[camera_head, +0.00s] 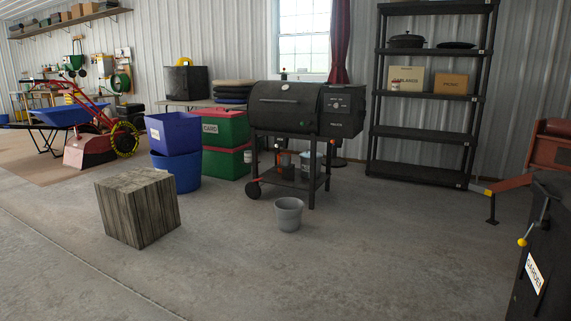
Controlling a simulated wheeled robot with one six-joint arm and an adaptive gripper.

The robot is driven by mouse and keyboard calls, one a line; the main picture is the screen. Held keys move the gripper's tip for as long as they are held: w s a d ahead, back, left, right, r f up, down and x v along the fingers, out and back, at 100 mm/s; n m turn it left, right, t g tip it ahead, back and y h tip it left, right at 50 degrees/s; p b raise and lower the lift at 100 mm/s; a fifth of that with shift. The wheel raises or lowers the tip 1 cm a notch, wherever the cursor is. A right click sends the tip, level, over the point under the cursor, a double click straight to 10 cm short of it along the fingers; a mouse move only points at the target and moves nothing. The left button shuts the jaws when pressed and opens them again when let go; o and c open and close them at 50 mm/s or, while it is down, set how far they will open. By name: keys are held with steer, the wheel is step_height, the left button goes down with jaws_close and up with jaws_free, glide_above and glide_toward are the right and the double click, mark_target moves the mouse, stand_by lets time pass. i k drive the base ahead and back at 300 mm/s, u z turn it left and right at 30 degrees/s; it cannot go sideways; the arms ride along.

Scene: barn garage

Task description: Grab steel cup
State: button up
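I cannot make out a steel cup for certain. A grey, open-topped, bucket-shaped vessel (288,214) stands upright on the concrete floor in front of the grill, right of the wooden block. It looks more like a pail than a cup, and its material is not clear. Small items (283,160) on the grill's lower shelf are too small to identify. My gripper is not in view.
A black grill (290,108) stands behind the vessel. A wooden block (139,207) sits at left, with blue bins (174,133) and green boxes (226,128) behind it. A black shelf (425,134) stands at the back right. The foreground floor is clear.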

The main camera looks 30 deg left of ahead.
mark_target(284, 158)
steer(key=u, duration=0.35)
steer(key=i, duration=0.65)
steer(key=u, duration=1.25)
steer(key=i, duration=1.7)
steer(key=u, duration=0.5)
steer(key=i, duration=2.05)
steer(key=z, duration=0.95)
steer(key=i, duration=1.55)
steer(key=z, duration=1.3)
steer(key=i, duration=0.2)
steer(key=u, duration=0.15)
